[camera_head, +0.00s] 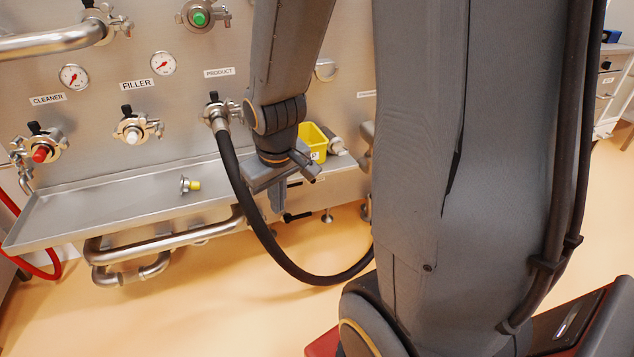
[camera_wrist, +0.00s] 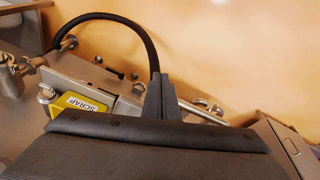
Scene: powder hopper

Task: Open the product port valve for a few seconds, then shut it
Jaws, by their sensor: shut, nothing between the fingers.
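The product port (camera_head: 217,112) is on the steel panel under the PRODUCT label (camera_head: 219,72), left of my arm in the head view. It has a small black valve handle (camera_head: 214,96) on top and a clamp at its right. A black hose (camera_head: 240,190) is attached to it and hangs down in a loop; the hose also shows in the wrist view (camera_wrist: 118,17). My gripper (camera_head: 276,205) is below and right of the port, apart from the handle, in front of the tray's front edge. Its fingers are shut and empty, seen too in the wrist view (camera_wrist: 160,92).
The cleaner port (camera_head: 40,150) and filler port (camera_head: 134,130) are further left. A steel tray (camera_head: 110,205) below holds a small yellow-tipped fitting (camera_head: 190,184). A yellow SCRAP bin (camera_wrist: 75,103) stands near my gripper. The hose loop hangs close to my gripper.

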